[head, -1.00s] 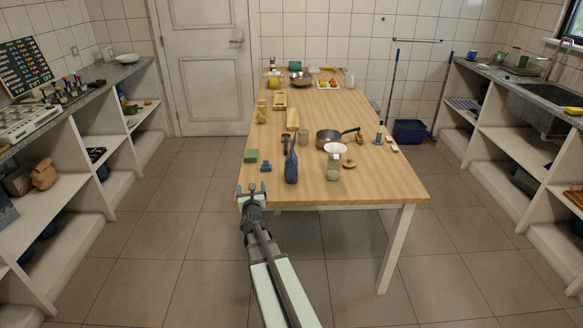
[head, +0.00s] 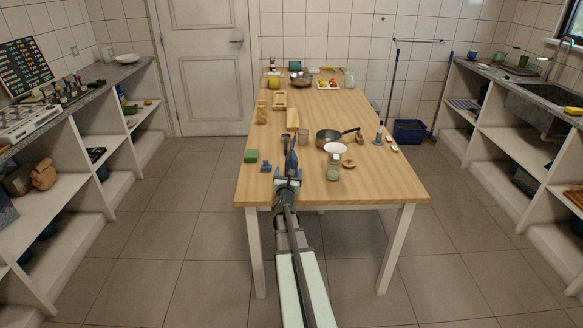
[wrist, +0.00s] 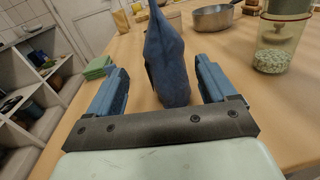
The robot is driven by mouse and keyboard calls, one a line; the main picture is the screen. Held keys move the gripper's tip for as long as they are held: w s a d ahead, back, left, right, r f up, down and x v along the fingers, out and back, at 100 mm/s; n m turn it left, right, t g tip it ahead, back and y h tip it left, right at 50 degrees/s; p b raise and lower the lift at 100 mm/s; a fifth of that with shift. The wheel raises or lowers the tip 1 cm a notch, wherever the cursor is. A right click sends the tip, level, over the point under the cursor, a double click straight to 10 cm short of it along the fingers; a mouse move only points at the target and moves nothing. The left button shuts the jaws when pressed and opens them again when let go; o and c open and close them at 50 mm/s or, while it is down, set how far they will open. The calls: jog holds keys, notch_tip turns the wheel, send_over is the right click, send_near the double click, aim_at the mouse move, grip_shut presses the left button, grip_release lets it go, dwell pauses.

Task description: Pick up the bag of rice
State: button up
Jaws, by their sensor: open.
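A dark blue cloth bag (head: 291,161), narrow at the top and wider at the bottom, stands on the near part of the wooden table; it is the only bag seen on the table, and its contents do not show. My gripper (head: 287,179) is at the table's near edge, just in front of the bag. In the wrist view the bag (wrist: 167,62) rises between the two blue fingers of my open gripper (wrist: 160,75), with a gap on either side. I cannot tell how far the fingers reach along it.
A glass jar of pale grains (head: 333,170) stands close on the right, with a saucepan (head: 328,137) behind it. A green block (head: 251,156) and a small blue object (head: 266,166) lie to the left. The table's near left corner is bare.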

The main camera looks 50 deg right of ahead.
jog(key=shift+s+x, duration=0.25)
jog(key=shift+x, duration=3.45)
jog(key=shift+d+r, duration=0.1)
jog(key=shift+d, duration=0.05)
jog(key=shift+c, duration=0.2)
jog(key=c, duration=1.3)
jog(key=shift+o, duration=0.2)
jog(key=shift+r, duration=5)
